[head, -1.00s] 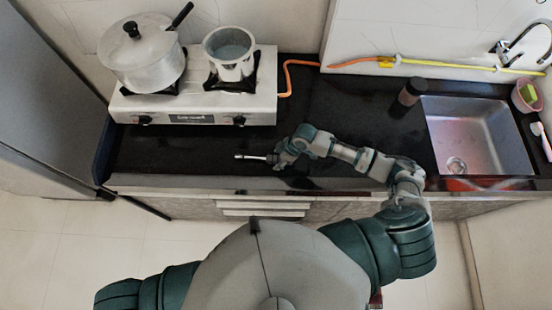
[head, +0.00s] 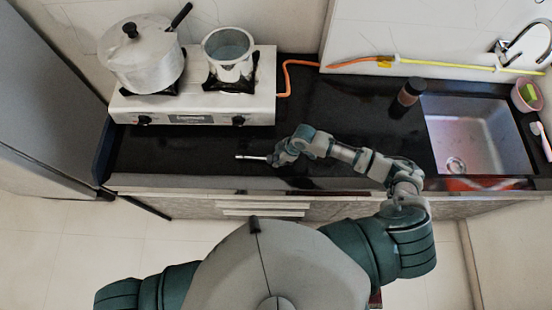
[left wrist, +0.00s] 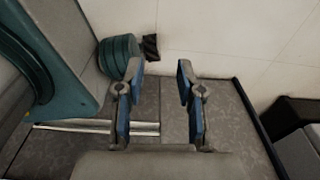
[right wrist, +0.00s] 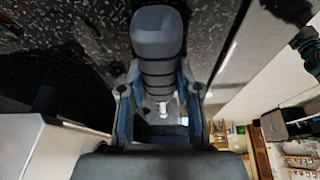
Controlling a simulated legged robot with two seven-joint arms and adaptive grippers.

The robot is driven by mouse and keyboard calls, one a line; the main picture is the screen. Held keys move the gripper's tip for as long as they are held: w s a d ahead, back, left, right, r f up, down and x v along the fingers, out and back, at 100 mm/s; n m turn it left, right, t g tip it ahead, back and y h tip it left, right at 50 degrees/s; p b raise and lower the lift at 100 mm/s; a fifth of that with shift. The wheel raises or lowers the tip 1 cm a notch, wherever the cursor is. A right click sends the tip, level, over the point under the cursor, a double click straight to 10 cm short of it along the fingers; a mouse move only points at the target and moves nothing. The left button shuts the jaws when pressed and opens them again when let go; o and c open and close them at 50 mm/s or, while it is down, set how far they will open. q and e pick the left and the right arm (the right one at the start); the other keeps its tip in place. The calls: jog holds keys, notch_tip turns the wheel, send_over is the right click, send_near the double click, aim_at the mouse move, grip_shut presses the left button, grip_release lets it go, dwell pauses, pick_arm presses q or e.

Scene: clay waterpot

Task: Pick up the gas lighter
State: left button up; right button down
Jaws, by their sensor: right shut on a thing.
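The gas lighter (head: 250,157) lies along the front of the black counter, its thin silver tube pointing left. In the right wrist view its dark grey ribbed handle (right wrist: 158,50) sits between the fingers. My right gripper (head: 275,159) is shut on the handle; its fingers also show in the right wrist view (right wrist: 158,88). I cannot tell whether the lighter is clear of the counter. My left gripper (left wrist: 157,72) is open and empty in the left wrist view, and is out of the head view.
A white gas stove (head: 190,108) at the back left carries a lidded pot (head: 142,60) and an open pot (head: 229,58). A dark bottle (head: 405,97) stands left of the sink (head: 470,135). An orange hose (head: 288,75) runs behind. The counter's middle is clear.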

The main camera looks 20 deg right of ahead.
aim_at(274, 158)
jog(key=shift+d+f, duration=0.15)
jog(key=shift+d, duration=0.2)
jog(key=shift+r, duration=0.3)
jog(key=r, duration=0.3)
jog(key=shift+a+r, duration=0.3)
jog(key=shift+r, duration=0.05)
pick_arm(q)
jog(key=shift+s+d+f+b, duration=0.1)
jog(key=shift+d+f+b, duration=0.35)
jog(key=shift+f+b, duration=0.05)
pick_arm(e)
jog(key=s+a, duration=0.3)
jog(key=s, duration=0.4)
jog(key=s+a+r, duration=0.1)
jog(key=s+a, duration=0.3)
jog(key=s, duration=0.3)
jog(key=shift+s+r, duration=0.15)
jog(key=shift+s, duration=0.05)
jog(key=shift+d, duration=0.15)
